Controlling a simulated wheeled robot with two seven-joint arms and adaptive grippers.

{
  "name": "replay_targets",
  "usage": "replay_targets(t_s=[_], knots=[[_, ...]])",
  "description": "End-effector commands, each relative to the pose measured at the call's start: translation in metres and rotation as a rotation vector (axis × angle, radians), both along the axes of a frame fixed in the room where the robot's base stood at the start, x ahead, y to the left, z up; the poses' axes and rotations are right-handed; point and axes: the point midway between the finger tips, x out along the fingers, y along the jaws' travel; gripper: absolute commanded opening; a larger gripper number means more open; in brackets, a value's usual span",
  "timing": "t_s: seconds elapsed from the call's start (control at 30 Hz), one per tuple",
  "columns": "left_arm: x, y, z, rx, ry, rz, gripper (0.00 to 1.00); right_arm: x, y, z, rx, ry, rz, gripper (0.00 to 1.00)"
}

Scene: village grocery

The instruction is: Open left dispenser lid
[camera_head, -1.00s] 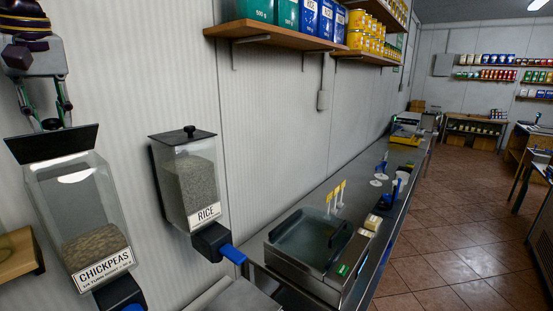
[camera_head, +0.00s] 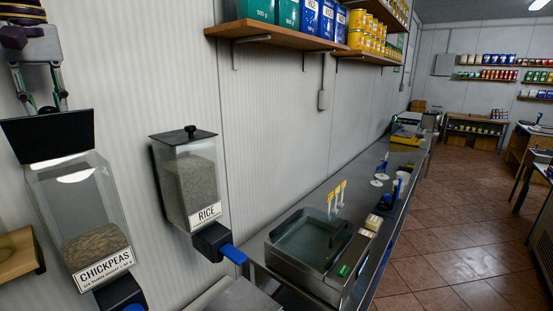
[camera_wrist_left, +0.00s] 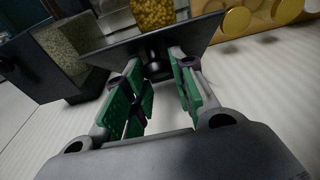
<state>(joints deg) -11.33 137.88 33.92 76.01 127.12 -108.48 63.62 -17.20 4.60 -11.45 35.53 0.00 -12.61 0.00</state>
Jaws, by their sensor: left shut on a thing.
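The left dispenser, a clear bin labelled CHICKPEAS (camera_head: 92,215), hangs on the wall and is partly full. Its black lid (camera_head: 48,136) is tilted up at the front, with its dark underside facing the head camera. My left gripper (camera_head: 40,103) is above and behind the lid, shut on its knob. In the left wrist view the fingers (camera_wrist_left: 158,82) are on either side of the dark knob (camera_wrist_left: 156,66), below the lid plate (camera_wrist_left: 190,40). Chickpeas (camera_wrist_left: 152,12) show past the lid's edge. The head view hides the knob. My right gripper is in neither view.
A RICE dispenser (camera_head: 188,182) with a closed lid hangs just to the right. A wooden shelf (camera_head: 290,38) with packets is above right. The steel counter (camera_head: 340,210) runs along the wall.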

Motion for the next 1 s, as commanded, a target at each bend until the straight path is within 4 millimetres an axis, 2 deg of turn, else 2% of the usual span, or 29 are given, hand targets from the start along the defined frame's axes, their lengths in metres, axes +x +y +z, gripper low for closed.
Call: replay_targets(t_s=[0.37, 1.0], knots=[[0.001, 0.001, 0.002, -0.002, -0.001, 0.001, 0.03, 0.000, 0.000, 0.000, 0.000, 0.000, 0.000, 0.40], [0.015, 0.018, 0.013, -0.090, 0.069, 0.001, 0.03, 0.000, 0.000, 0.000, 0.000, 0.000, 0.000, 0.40]])
